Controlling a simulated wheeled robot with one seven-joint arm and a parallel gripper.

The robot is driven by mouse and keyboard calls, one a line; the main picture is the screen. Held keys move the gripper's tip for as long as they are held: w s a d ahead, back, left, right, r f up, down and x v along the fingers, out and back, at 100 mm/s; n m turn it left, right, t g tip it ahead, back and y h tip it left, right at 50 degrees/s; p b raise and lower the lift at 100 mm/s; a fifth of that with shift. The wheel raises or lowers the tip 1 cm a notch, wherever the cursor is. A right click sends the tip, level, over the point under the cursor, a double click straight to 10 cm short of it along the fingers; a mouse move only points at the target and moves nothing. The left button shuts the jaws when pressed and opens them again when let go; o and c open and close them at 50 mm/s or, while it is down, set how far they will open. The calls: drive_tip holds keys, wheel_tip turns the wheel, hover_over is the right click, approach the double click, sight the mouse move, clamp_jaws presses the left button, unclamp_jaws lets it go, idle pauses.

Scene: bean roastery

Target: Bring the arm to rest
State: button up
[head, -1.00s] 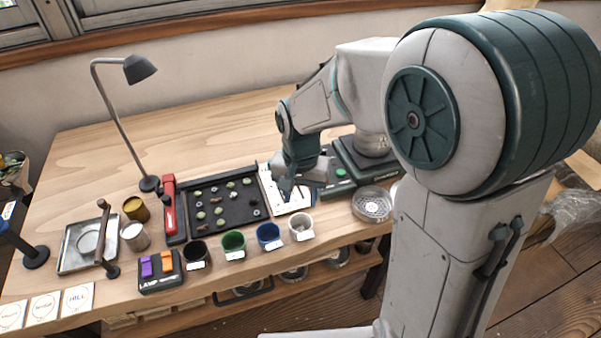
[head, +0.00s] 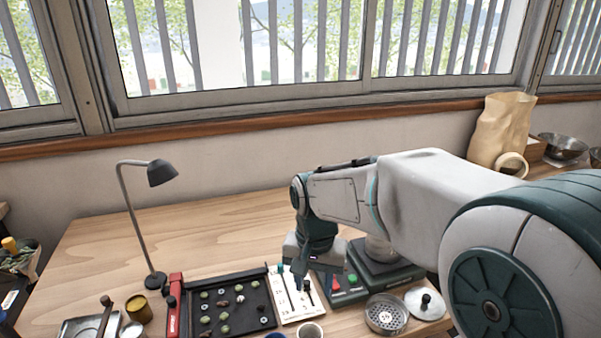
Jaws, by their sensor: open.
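My gripper (head: 301,282) hangs at the end of my arm, pointing down over a white card with dark marks (head: 289,308). Its jaws are small in the head view and look empty. The card lies between the black tray (head: 262,322) and a dark green device (head: 345,298). I cannot tell whether the fingertips touch the card. My arm reaches in from the right, bent down at the wrist, and hides part of the table behind it.
A desk lamp (head: 162,173) stands at the left. The black tray holds several beans and has a red-handled tool (head: 174,305) beside it. A paper bag (head: 502,132) stands at the back right. The table's back left is clear.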

drive_tip(key=s+d+r+n+t+p, duration=0.2)
drive_tip(key=s+d+r+p, duration=0.2)
drive_tip(key=s+d, duration=0.7)
drive_tip(key=shift+s+d+r+n+t, duration=0.3)
drive_tip(key=shift+s+r+t, duration=0.1)
drive_tip(key=shift+r, duration=0.15)
idle(0.3)
